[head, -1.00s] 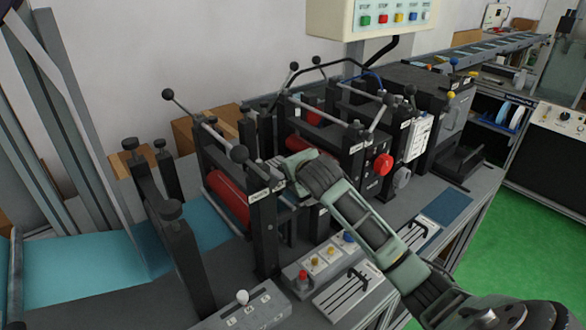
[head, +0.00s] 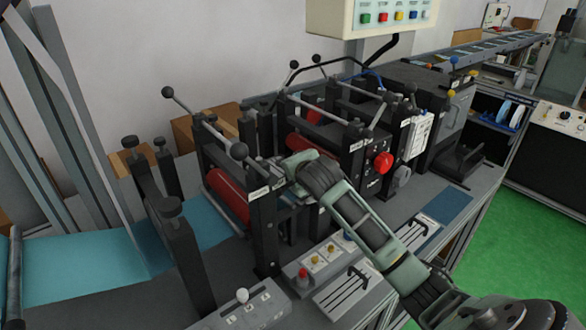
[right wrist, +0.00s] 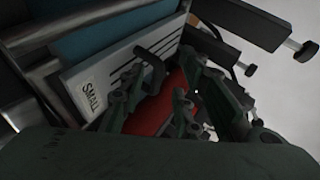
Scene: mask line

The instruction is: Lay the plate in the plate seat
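In the right wrist view a pale, slotted plate (right wrist: 118,78) marked SMALL lies close in front of my right gripper (right wrist: 165,78). Its black bar handle (right wrist: 150,62) is at the left fingertip. The green fingers stand apart, with a red surface showing between them, so the gripper looks open. In the head view my right arm reaches from the lower right into the first press unit (head: 262,225), beside its red roller (head: 228,195). The fingers and this plate are mostly hidden there. I cannot tell which part is the plate seat, or whether the plate rests in it. My left gripper is not in view.
Another slotted plate with a handle (head: 345,292) lies on the bench front, and a further one (head: 412,236) lies farther right. A button box (head: 322,258) sits between the press and the plates. Black posts and ball-ended levers (head: 238,151) crowd around the arm.

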